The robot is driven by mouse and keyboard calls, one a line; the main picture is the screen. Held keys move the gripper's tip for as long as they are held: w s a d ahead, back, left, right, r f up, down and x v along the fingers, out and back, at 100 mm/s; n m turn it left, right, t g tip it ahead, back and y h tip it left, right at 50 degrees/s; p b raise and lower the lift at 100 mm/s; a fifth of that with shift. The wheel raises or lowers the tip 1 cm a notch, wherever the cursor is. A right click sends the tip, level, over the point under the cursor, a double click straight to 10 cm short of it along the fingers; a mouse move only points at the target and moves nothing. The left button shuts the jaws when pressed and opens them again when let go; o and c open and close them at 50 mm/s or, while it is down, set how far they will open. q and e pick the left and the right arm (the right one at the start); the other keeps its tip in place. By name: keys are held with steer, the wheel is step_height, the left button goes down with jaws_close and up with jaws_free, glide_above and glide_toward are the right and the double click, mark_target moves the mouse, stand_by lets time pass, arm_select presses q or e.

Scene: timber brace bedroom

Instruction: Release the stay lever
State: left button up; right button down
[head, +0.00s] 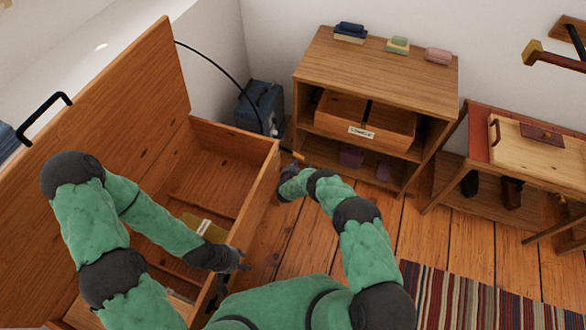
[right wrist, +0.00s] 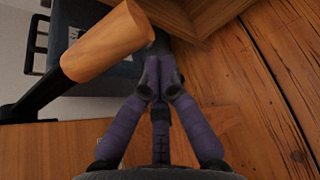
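The stay lever shows as a black rod with a wooden grip (right wrist: 105,42) in the right wrist view; in the head view its small wooden end (head: 298,157) is by the chest's back right corner. A thin black line runs from there to the raised lid (head: 120,110) of the wooden chest (head: 235,135). My right gripper (head: 286,186) is just below the grip; in the wrist view its purple fingers (right wrist: 160,78) converge, with the grip beside them, apart and not between them. My left gripper (head: 238,262) is at the chest's front wall; its fingers are too small to judge.
A blue case (head: 260,105) stands on the floor behind the lever. A wooden shelf unit (head: 385,65) with an open bin is to the right, and a bench (head: 480,135) stands further right. A striped rug (head: 480,300) lies on the floor. A yellowish item (head: 205,228) lies inside the chest.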

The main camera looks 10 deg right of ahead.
steer(key=shift+s+d+r, duration=0.15)
steer(key=shift+s+r, duration=0.1)
steer(key=shift+r, duration=0.55)
steer(key=shift+s+d+r, duration=0.1)
steer(key=shift+s+r, duration=0.15)
steer(key=shift+r, duration=0.5)
steer(key=shift+a+r, duration=0.1)
